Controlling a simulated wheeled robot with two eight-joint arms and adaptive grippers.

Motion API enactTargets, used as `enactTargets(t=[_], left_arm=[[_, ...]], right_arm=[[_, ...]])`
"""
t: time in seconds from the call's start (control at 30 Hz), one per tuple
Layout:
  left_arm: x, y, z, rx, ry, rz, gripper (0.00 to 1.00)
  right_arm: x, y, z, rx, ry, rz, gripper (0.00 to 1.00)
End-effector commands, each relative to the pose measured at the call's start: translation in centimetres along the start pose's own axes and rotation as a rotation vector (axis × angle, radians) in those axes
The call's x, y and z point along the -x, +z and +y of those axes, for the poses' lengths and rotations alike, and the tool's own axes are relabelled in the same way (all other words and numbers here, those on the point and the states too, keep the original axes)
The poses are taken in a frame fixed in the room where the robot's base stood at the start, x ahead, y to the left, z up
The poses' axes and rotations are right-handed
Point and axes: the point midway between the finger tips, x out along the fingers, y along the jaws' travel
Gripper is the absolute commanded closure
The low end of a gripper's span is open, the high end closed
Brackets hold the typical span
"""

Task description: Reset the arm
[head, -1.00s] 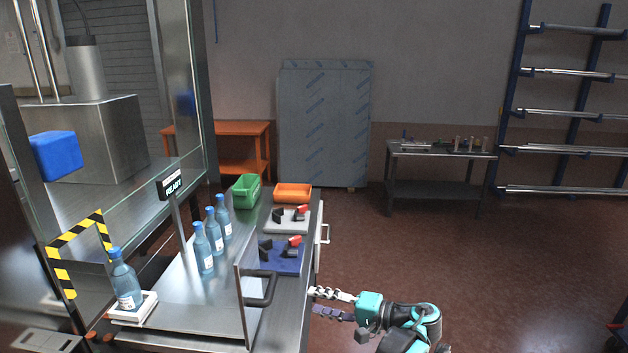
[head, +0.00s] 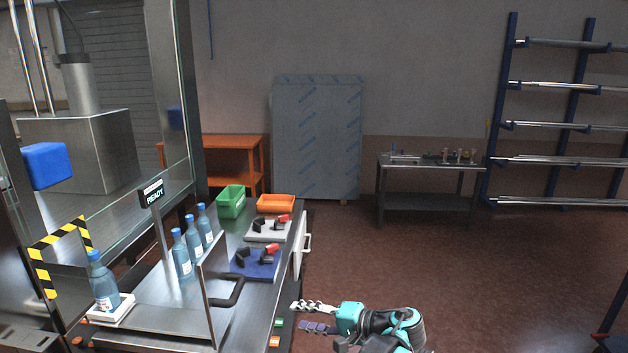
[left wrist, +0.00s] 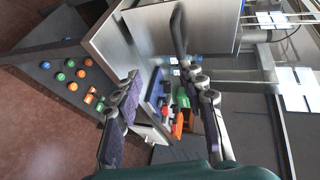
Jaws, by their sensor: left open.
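My left gripper (head: 297,315) is in the lower middle of the head view, beside the right side of the steel bench (head: 262,310). Its fingers are apart, pointing left, with nothing visible between them. In the left wrist view its two fingers (left wrist: 166,72) are spread, with the bench, a black handle and the coloured trays beyond them. I cannot tell whether a fingertip touches the bench side. My right gripper is in neither view.
Three blue bottles (head: 181,254), another on a white pad (head: 105,283), a green bin (head: 231,202) and an orange tray (head: 275,203) are on the bench.

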Motion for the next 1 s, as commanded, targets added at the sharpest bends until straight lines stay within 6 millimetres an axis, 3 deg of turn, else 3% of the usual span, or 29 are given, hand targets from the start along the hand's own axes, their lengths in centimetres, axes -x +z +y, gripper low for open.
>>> enactTargets(t=[0.23,0.37,0.57,0.8,1.0], left_arm=[[-3.3,3.3,-1.9,-0.001,0.141,0.000,0.59],[-5.2,6.2,-2.7,0.013,0.252,0.004,0.59],[-7.8,13.7,-2.9,0.095,0.500,0.028,0.59],[-7.3,22.6,-0.8,0.302,0.784,0.083,0.59],[-5.5,27.7,1.9,0.528,0.955,0.141,0.59]], right_arm=[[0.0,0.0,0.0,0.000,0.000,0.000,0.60],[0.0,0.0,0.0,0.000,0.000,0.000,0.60],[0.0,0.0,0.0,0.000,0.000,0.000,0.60],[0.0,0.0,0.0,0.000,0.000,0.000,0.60],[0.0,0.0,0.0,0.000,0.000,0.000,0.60]])
